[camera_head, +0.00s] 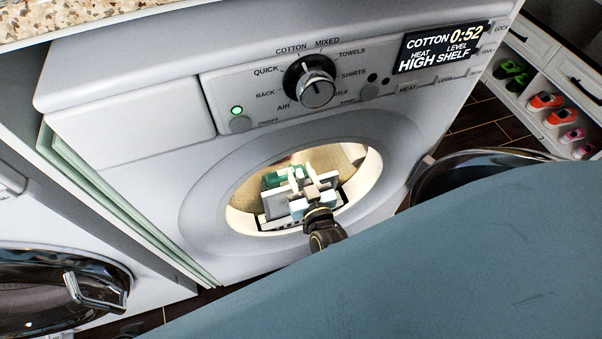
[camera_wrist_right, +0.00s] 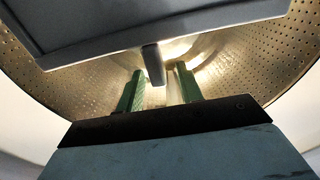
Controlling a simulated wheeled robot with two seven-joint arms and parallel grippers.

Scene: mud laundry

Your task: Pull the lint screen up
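The dryer (camera_head: 130,125) has its round opening uncovered, and my right gripper (camera_head: 303,173) is inside the opening. A grey flat panel, which looks like the lint screen (camera_head: 279,201), shows around and behind the gripper. In the right wrist view the lint screen (camera_wrist_right: 95,27) spans the top, with a short grey tab (camera_wrist_right: 153,64) hanging from its lower edge. The two green-padded fingers of the right gripper (camera_wrist_right: 160,82) are apart, with the tab's end between them. A gap shows on the right of the tab; contact on the left is unclear. My left gripper is not in view.
The perforated drum (camera_wrist_right: 245,62) surrounds the screen. A green item (camera_head: 271,180) shows inside the opening. The dryer's dark round door (camera_head: 440,172) hangs open at the right. A second machine's door (camera_head: 60,285) is at the lower left. A shoe shelf (camera_head: 550,95) stands at the right.

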